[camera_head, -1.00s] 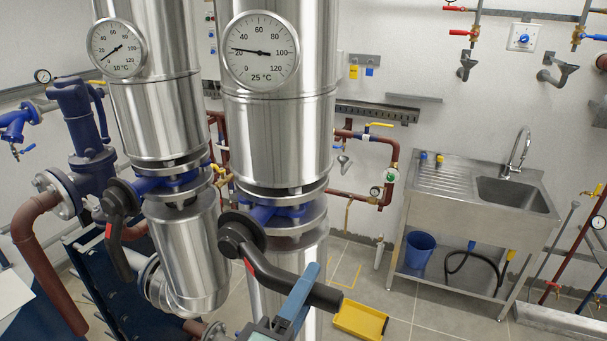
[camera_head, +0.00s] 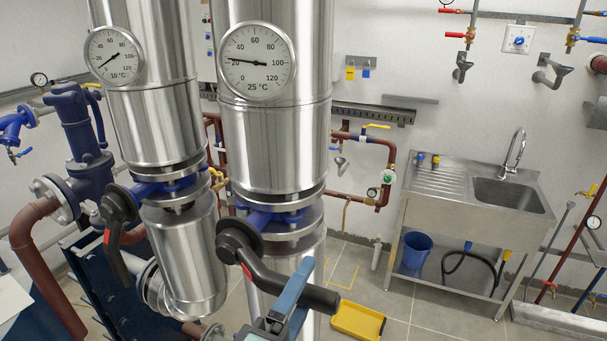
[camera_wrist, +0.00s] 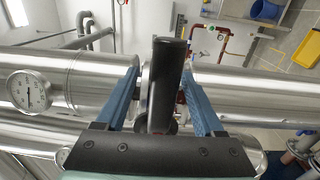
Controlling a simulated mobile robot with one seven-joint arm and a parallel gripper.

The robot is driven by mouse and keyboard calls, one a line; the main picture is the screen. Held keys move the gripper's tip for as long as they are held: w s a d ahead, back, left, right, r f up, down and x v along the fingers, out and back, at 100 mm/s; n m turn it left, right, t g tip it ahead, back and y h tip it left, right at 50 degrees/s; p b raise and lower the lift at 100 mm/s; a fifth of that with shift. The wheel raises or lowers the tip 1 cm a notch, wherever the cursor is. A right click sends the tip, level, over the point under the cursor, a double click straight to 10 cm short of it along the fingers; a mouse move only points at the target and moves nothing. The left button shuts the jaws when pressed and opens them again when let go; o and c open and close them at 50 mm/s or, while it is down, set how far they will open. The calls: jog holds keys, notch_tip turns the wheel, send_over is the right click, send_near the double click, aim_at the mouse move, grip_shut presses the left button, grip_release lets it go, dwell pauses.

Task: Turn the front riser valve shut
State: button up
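The valve on the nearer riser has a black lever with a red mark (camera_head: 275,283) and a round hub (camera_head: 240,242) below a blue body (camera_head: 270,215). The lever slants down and to the right, standing out from the pipe. My gripper (camera_head: 297,285) is at the lever's outer half, its blue finger crossing in front of it. In the wrist view, the lever's black grip (camera_wrist: 167,85) stands between the two blue fingers of my gripper (camera_wrist: 160,95). Gaps show on both sides, so the fingers look open around the grip.
A second riser on the left has a similar black lever (camera_head: 112,240) hanging down. Dial gauges (camera_head: 257,60) sit above both valves. A steel sink (camera_head: 475,190), a blue bucket (camera_head: 416,250) and a yellow tray (camera_head: 358,321) stand behind to the right. Floor between is open.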

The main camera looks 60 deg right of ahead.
jog(key=shift+a+f, duration=0.1)
jog(key=shift+f, duration=0.05)
jog(key=shift+a+f+b, duration=0.1)
jog(key=shift+a+b, duration=0.3)
jog(key=s+a+b, duration=0.1)
jog(key=a+b, duration=0.4)
jog(key=a, duration=0.7)
jog(key=shift+r, duration=0.2)
